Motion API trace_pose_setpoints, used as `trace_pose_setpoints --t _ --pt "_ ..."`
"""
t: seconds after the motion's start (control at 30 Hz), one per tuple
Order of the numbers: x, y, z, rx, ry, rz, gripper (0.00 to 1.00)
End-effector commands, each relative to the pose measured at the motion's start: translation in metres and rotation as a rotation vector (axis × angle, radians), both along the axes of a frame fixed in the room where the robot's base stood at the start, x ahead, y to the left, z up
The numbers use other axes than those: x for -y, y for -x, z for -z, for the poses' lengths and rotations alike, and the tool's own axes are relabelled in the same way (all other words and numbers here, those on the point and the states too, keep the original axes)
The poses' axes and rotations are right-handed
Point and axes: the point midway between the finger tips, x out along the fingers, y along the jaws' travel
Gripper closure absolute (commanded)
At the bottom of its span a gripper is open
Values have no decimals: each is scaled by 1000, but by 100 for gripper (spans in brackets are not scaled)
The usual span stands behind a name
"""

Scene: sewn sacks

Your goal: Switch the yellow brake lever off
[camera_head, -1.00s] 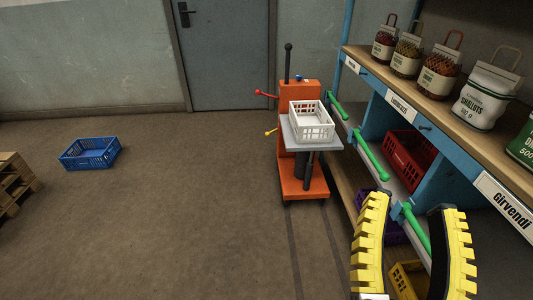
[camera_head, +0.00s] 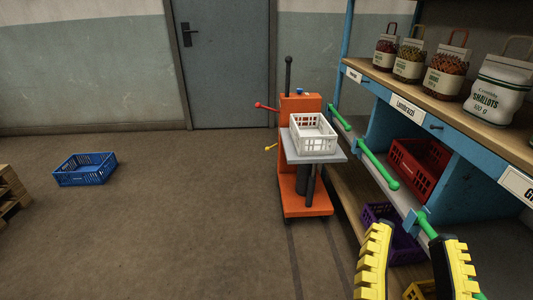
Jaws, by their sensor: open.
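The yellow brake lever (camera_head: 272,148) is a small lever with a knobbed end, sticking out to the left from the orange lift cart (camera_head: 299,106). It sits below a longer red lever (camera_head: 266,107) on the same side. My gripper (camera_head: 417,240) shows at the lower right with its two yellow-and-black fingers spread apart and nothing between them. It is well to the right of the lever and nearer the camera, apart from the cart.
A white crate (camera_head: 312,145) stands on the cart's grey platform (camera_head: 299,158). Shelving with green bars (camera_head: 379,170) runs along the right, with a red crate (camera_head: 415,178) and purple crate (camera_head: 377,214). A blue crate (camera_head: 86,168) lies left; the floor (camera_head: 190,220) between is clear.

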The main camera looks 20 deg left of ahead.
Motion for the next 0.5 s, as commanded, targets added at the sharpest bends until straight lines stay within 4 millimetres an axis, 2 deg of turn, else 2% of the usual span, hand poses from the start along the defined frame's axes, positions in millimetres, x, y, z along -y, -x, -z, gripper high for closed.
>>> trace_pose_setpoints --t 0.03,0.13,0.2,0.27,0.5 --pt "0 0 -2 0 0 0 70" --pt "0 0 -17 -1 0 0 89" --pt "0 0 -37 -1 0 0 100" --pt "0 0 -61 0 0 0 100" --pt "0 0 -179 2 0 0 100"
